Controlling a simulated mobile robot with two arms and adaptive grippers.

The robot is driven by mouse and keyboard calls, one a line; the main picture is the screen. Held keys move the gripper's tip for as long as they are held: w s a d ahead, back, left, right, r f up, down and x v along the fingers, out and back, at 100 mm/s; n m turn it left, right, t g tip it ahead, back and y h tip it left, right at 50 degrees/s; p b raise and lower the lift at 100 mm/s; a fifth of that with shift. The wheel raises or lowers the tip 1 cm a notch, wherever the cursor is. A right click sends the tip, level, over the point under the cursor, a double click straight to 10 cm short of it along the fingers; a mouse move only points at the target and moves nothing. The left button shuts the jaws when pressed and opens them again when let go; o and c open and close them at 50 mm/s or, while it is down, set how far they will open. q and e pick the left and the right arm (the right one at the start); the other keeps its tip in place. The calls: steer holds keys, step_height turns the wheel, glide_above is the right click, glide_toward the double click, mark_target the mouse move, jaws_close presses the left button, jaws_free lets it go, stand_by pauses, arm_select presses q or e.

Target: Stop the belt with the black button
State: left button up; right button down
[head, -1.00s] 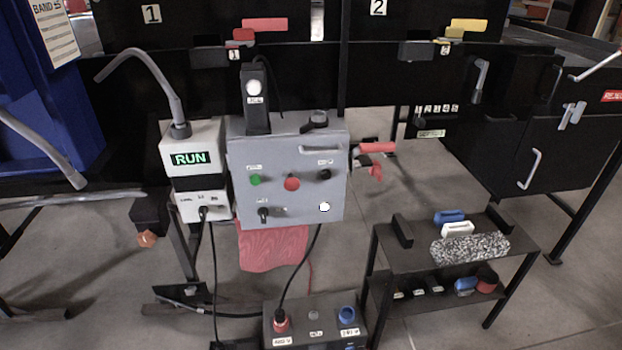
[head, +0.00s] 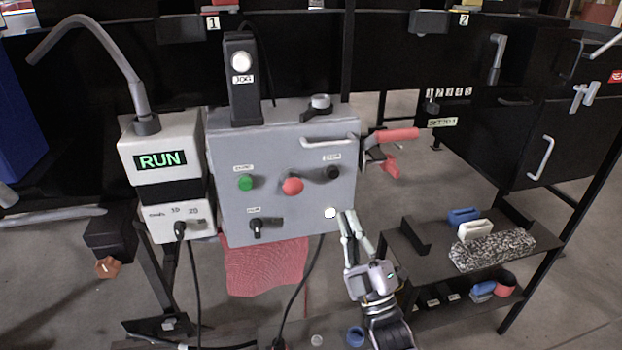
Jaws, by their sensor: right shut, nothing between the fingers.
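The black button (head: 333,172) sits at the upper right on the front of the grey control box (head: 225,215). A red button (head: 292,186) and a green button (head: 245,183) are to its left on the same face. My right gripper (head: 347,213) is below the black button, near the box's lower right corner and beside the white round light. Its fingers are together and hold nothing. It is apart from the black button. The display (head: 161,161) left of the box reads RUN. My left gripper is not in view.
A black knob (head: 256,229) is at the box's lower left. A red-handled clamp (head: 396,135) sticks out on the box's right side. A low black shelf (head: 404,262) with small blocks stands at the right. A red cloth (head: 265,268) hangs below the box.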

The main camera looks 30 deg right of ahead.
mark_target(333, 174)
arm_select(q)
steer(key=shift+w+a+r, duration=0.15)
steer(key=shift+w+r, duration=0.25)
arm_select(e)
steer(key=shift+s+a+r+n+t+y, duration=0.15)
steer(key=shift+r+n+t, duration=0.1)
steer(key=shift+r, duration=0.35)
steer(key=shift+s+a+r+n+t+y, duration=0.15)
steer(key=shift+r+t, duration=0.1)
steer(key=shift+r, duration=0.35)
steer(key=shift+w+d, duration=0.15)
steer(key=shift+w, duration=0.05)
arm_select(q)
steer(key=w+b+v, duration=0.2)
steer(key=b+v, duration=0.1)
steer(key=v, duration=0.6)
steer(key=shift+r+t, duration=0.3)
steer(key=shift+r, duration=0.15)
arm_select(e)
steer(key=w+d, duration=0.2)
steer(key=w, duration=0.6)
steer(key=shift+w, duration=0.2)
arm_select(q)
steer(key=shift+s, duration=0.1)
arm_select(e)
steer(key=shift+w, duration=0.15)
